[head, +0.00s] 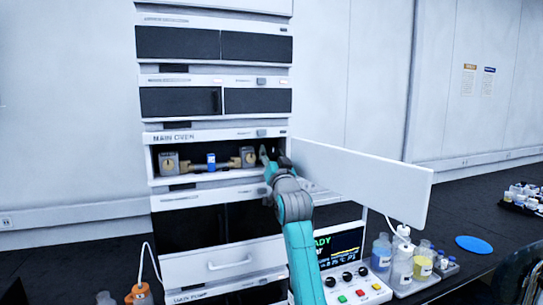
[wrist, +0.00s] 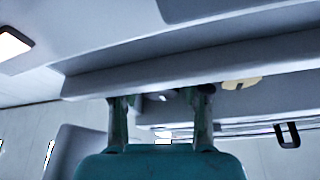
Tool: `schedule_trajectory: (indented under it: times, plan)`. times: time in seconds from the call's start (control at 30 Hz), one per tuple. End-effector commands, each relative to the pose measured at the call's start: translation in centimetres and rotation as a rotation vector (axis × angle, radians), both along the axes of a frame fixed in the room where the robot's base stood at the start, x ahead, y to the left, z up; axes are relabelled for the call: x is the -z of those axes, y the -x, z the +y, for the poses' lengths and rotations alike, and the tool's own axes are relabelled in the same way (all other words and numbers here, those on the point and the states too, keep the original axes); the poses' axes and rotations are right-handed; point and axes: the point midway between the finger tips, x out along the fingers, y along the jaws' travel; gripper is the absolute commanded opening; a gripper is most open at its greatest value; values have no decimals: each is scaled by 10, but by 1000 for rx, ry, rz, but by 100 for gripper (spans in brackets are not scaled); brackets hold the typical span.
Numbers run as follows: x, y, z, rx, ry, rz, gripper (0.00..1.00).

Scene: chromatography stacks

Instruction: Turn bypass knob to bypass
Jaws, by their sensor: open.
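No readable label marks the bypass knob, so I cannot tell which part it is. The open main oven (head: 210,137) holds two grey blocks with round brass-coloured faces, a left block (head: 169,163) and a right block (head: 248,157). A blue-banded piece (head: 211,161) sits between them. Several black knobs (head: 347,277) are on the control box at lower right. My gripper (head: 268,155) is at the right end of the oven opening, close to the right block; contact cannot be told. In the wrist view my gripper (wrist: 160,103) has its fingers apart, under a grey ledge (wrist: 200,65).
The white oven door (head: 365,185) stands swung out to the right, close to my arm. Bottles (head: 402,266) stand right of the control box. An orange-capped bottle (head: 140,294) is at lower left. A blue disc (head: 473,243) lies on the dark bench at right.

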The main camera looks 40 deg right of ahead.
Motion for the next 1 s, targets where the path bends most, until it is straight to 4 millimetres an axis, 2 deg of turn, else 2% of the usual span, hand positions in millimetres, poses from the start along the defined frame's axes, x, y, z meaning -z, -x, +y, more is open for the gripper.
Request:
schedule_trajectory:
  times: [0.07,0.2,0.27,0.67,1.0]
  plan:
    - [0,0,0,0,0,0,47]
    - [0,0,0,0,0,0,14]
    - [0,0,0,0,0,0,1]
    - [0,0,1,0,-59,-17,1]
    - [-1,0,3,0,-302,-88,1]
